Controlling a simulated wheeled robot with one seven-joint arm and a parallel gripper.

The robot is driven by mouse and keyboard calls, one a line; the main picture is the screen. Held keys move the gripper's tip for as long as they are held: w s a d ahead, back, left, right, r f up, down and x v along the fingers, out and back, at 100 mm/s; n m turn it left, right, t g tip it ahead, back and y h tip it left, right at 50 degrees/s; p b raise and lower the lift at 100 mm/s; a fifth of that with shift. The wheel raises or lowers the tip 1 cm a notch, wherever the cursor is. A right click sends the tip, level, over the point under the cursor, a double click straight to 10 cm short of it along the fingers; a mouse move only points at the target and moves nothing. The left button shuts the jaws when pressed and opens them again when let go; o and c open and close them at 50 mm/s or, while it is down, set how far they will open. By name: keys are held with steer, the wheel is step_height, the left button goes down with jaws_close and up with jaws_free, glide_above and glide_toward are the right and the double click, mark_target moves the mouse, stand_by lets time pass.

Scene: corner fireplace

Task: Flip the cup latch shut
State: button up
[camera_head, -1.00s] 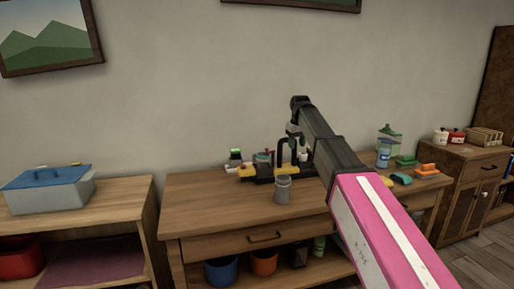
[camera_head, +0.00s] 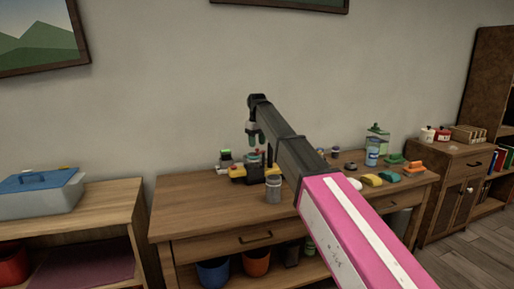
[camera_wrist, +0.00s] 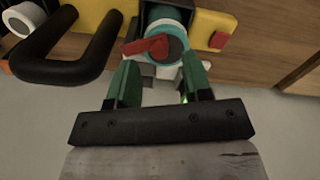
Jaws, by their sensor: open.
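The yellow and black device (camera_head: 238,171) stands on the wooden table; it also shows in the wrist view (camera_wrist: 95,14). In the wrist view a round teal and white cup part (camera_wrist: 173,44) with a red latch (camera_wrist: 148,47) sits on it. The latch lies slanted across the cup's top; I cannot tell its exact angle. My gripper (camera_wrist: 160,62) is open, with one green finger on each side of the cup part, and no clear contact shows. In the head view my gripper (camera_head: 253,137) hangs just above the device.
A thick black handle (camera_wrist: 75,68) is left of my fingers, and a red button (camera_wrist: 218,40) is to the right. A grey canister (camera_head: 273,189) stands in front of the device. A blue bottle (camera_head: 372,152) and several coloured blocks are farther right. The table's front left is clear.

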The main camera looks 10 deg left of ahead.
steer(key=shift+f, duration=1.2)
jaws_close()
steer(key=shift+w+a+m, duration=0.2)
steer(key=shift+m, duration=0.4)
steer(key=shift+w+a+m, duration=0.15)
steer(key=shift+a+m, duration=0.05)
steer(key=shift+m, duration=0.4)
steer(key=shift+w+a+m, duration=0.15)
steer(key=shift+w+m, duration=0.05)
steer(key=shift+m, duration=0.6)
steer(key=shift+w+a+m, duration=0.15)
steer(key=shift+w+m, duration=0.05)
steer(key=shift+m, duration=0.6)
jaws_free()
